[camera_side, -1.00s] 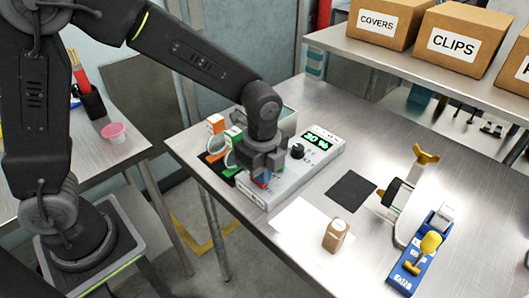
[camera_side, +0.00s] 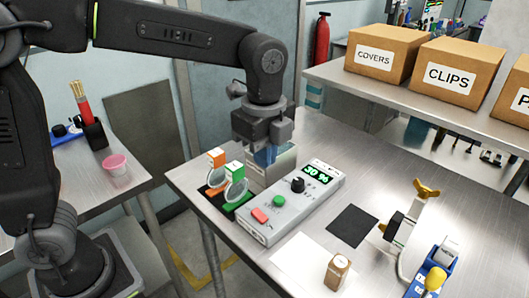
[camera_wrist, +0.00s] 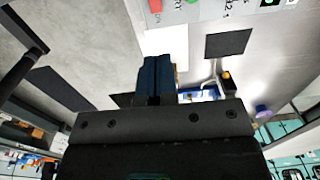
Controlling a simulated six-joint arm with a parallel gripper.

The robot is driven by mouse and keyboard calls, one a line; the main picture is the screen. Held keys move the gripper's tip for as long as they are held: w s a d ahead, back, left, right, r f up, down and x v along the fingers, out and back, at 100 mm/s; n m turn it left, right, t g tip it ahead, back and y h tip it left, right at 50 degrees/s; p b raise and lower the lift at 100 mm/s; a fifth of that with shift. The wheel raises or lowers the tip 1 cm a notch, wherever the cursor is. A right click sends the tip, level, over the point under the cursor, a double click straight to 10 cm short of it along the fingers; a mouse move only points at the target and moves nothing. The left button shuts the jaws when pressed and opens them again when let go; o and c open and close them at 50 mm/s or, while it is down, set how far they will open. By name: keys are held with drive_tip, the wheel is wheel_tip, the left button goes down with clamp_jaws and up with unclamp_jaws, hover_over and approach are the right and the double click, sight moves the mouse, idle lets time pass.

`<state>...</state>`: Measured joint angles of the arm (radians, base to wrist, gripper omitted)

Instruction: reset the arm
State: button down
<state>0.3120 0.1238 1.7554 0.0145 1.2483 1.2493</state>
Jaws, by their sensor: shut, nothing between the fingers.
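My gripper (camera_side: 266,155) is raised above the back left part of the metal table, over the grey box behind the control unit. Its blue fingers are together and nothing shows between them. In the wrist view the closed blue fingers (camera_wrist: 156,75) point toward the table, with the white sheet beyond them.
Orange and green clips with round lenses (camera_side: 236,185) stand on a black mat left of the unit. A black square (camera_side: 350,226) and a yellow-handled fixture (camera_side: 404,230) lie right. Boxes (camera_side: 455,75) fill the shelf.

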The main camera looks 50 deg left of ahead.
drive_tip(key=s+a+n+t, duration=0.5)
drive_tip(key=s+a+n, duration=0.6)
drive_tip(key=n, duration=0.7)
drive_tip(key=s, duration=0.3)
drive_tip(key=shift+s+a, duration=0.2)
drive_tip(key=shift+s, duration=0.2)
